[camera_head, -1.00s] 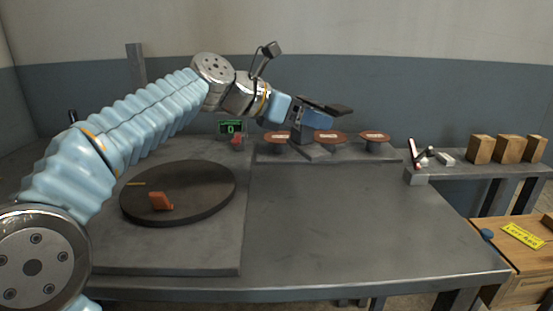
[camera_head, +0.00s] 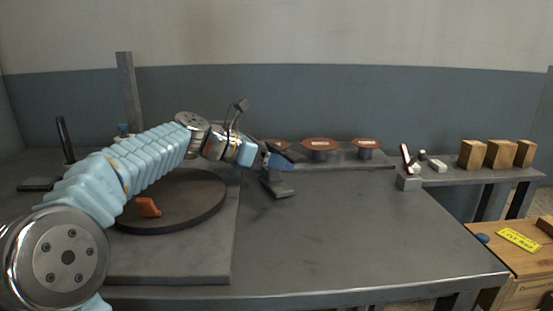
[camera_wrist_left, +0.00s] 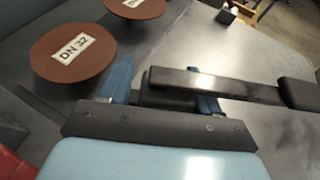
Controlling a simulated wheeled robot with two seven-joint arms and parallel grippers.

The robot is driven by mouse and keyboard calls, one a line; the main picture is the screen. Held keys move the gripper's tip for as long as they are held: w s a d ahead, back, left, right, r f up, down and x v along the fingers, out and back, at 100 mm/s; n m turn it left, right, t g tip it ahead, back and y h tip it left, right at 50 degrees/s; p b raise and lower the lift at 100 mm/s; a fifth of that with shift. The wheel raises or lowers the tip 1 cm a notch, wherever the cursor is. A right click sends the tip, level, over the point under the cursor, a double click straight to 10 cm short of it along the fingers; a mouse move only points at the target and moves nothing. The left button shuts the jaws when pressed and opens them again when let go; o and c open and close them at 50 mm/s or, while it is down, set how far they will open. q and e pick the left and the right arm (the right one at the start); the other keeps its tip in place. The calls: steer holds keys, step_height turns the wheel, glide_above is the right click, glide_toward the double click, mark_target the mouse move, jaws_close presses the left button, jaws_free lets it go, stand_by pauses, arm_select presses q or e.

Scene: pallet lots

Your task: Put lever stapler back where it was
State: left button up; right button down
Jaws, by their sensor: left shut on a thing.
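The lever stapler (camera_head: 279,189) is a dark, long-armed tool. My left gripper (camera_head: 275,161) is shut on its body, over the back middle of the grey table. In the left wrist view the lever stapler (camera_wrist_left: 225,86) sits between the blue fingers of my left gripper (camera_wrist_left: 163,88), its long dark arm reaching right to a thick end block. In the head view it hangs low near the tabletop; I cannot tell whether it touches. My right gripper is not in view.
Brown discs on stands (camera_head: 320,144) line the back shelf close to the gripper; one label reads DN 32. A dark turntable (camera_head: 190,215) with an orange piece (camera_head: 148,207) is at left. Wooden blocks (camera_head: 499,154) stand at right. The table's middle and right (camera_head: 370,225) are clear.

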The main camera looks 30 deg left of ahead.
arm_select(q)
steer(key=shift+f, duration=0.1)
steer(key=o, duration=1.6)
steer(key=v, duration=1.1)
steer(key=shift+s+a+r, duration=0.2)
steer(key=shift+s+a, duration=0.1)
steer(key=shift+s, duration=0.1)
